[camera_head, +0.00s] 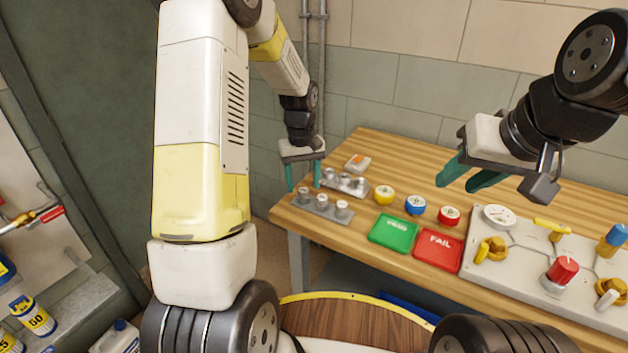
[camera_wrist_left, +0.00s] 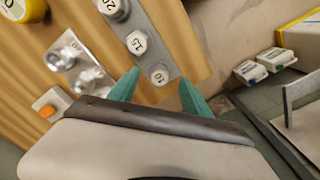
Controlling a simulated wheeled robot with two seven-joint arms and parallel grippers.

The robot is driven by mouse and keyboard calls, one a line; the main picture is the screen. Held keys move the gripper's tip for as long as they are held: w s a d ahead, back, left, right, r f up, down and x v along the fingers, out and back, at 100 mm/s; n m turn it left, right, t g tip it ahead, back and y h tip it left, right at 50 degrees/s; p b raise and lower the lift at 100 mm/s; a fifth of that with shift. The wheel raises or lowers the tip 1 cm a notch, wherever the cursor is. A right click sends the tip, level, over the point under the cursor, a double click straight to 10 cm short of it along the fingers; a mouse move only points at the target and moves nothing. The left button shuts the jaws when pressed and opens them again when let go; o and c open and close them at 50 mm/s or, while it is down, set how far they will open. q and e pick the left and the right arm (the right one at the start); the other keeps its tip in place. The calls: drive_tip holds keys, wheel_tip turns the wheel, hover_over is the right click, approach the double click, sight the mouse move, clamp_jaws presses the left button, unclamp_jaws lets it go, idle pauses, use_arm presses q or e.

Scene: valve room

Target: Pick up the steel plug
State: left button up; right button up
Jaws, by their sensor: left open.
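Small steel pieces with numbered white tops stand on a grey front rack (camera_head: 322,208) at the table's left end. A second rack behind holds shiny steel plugs (camera_wrist_left: 90,80) without visible numbers; which piece is the steel plug I cannot tell for sure. My left gripper (camera_head: 303,174) is open and empty, its teal fingers near the left end of the racks; in the wrist view its tips flank the 10 piece. My right gripper (camera_head: 468,178) is open and empty above the table.
Yellow (camera_head: 385,195), blue (camera_head: 415,205) and red (camera_head: 449,216) round pieces stand right of the racks. A green PASS tray (camera_head: 393,234) and red FAIL tray (camera_head: 438,250) lie in front. A valve board (camera_head: 530,258) fills the right. An orange-topped block (camera_head: 357,163) sits behind.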

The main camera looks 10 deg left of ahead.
use_arm(q)
wheel_tip(320, 180, down, 2)
clamp_jaws()
idle(0.4)
drive_tip(key=shift+r, duration=0.2)
